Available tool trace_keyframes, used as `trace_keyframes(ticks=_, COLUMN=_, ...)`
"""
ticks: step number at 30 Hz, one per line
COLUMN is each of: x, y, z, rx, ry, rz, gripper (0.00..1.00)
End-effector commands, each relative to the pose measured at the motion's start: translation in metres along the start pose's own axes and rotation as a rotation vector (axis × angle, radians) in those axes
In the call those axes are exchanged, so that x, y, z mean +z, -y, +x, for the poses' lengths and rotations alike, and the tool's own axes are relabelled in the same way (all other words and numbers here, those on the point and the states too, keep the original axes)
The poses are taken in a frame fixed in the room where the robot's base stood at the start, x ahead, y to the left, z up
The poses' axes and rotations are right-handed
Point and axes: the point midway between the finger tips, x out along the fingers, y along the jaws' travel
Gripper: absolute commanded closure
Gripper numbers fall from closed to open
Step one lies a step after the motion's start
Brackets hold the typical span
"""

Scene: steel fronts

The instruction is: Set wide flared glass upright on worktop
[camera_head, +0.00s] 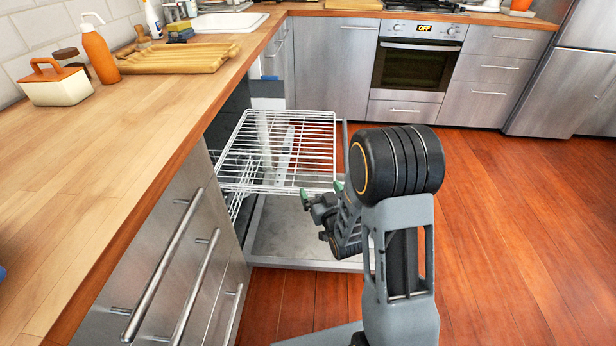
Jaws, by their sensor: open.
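I cannot clearly make out the wide flared glass. Pale, see-through patches show on the white wire rack (310,118), but I cannot tell whether they are glass. My gripper (321,190) is open at the front edge of this rack, its green-tipped fingers spread. I see nothing between the fingers, though my arm hides part of the area. The wooden worktop (150,115) runs along the left, higher than the rack, with a broad bare stretch in front.
The rack is pulled out above a lowered steel door (285,232). A wooden draining board (180,58), an orange bottle (99,54) and a white-and-orange caddy (55,84) stand on the back of the worktop. Drawer handles (165,265) jut out below. The floor (520,220) is clear at right.

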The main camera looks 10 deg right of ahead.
Motion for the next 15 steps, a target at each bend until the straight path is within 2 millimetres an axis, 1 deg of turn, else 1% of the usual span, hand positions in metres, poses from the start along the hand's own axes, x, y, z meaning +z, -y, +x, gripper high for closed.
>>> trace_keyframes(ticks=1, x=0.007, y=0.000, z=0.002, rx=0.000, ry=-0.007, rz=-0.001, gripper=0.01)
trace_keyframes(ticks=7, x=0.005, y=0.000, z=0.007, rx=0.003, ry=-0.006, rz=0.000, gripper=0.01)
trace_keyframes(ticks=10, x=-0.001, y=0.000, z=0.028, rx=0.002, ry=-0.001, rz=0.001, gripper=0.01)
trace_keyframes(ticks=15, x=-0.001, y=0.000, z=0.052, rx=0.003, ry=0.000, rz=0.002, gripper=0.01)
